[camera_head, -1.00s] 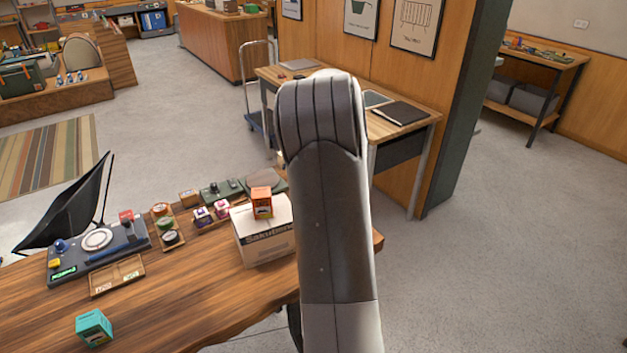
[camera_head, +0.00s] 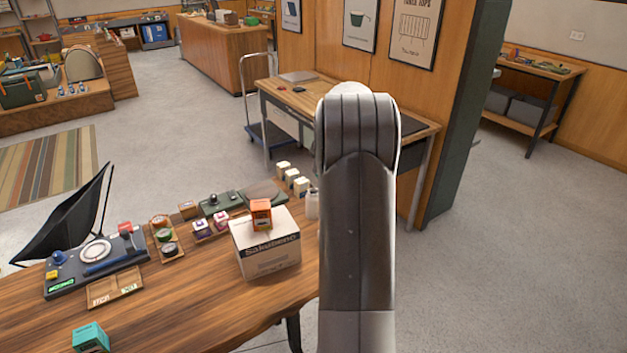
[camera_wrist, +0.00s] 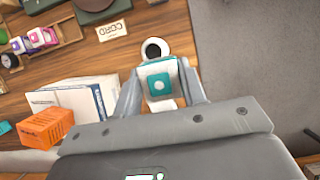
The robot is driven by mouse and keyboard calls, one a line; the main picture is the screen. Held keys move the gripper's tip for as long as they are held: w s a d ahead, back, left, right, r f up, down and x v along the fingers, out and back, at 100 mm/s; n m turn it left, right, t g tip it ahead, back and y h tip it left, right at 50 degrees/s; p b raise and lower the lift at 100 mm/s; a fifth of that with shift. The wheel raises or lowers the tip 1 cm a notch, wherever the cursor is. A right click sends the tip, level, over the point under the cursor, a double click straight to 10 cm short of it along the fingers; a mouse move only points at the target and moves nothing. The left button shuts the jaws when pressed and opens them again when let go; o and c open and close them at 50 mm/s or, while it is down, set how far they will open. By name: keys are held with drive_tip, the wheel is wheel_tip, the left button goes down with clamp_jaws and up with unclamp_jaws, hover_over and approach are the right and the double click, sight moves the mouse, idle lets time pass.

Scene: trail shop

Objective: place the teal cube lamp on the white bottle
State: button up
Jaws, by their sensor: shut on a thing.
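My gripper (camera_wrist: 160,92) is shut on a small cube (camera_wrist: 161,82) with a white face and teal panels, which I take to be the teal cube lamp. In the wrist view the white bottle (camera_wrist: 156,42), with a dark round top, shows just beyond the held cube, which partly covers it. I cannot tell the height gap between them. In the head view the white bottle (camera_head: 312,204) stands at the table's right end, partly behind my arm. My arm hides the gripper and held cube there.
A white carton (camera_head: 268,258) bears an orange box (camera_head: 261,214) on the wooden table (camera_head: 190,308). Several small white boxes (camera_head: 292,177) stand behind the bottle. A separate teal box (camera_head: 90,338) is at the front left. A cord sign (camera_wrist: 113,31) lies near the bottle.

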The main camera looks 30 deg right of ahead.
drive_tip(key=w+a+f, duration=0.1)
drive_tip(key=w+f, duration=0.1)
drive_tip(key=w, duration=0.1)
drive_tip(key=shift+a, duration=0.4)
drive_tip(key=shift+f, duration=2.05)
drive_tip(key=o, duration=1)
drive_tip(key=shift+f, duration=0.15)
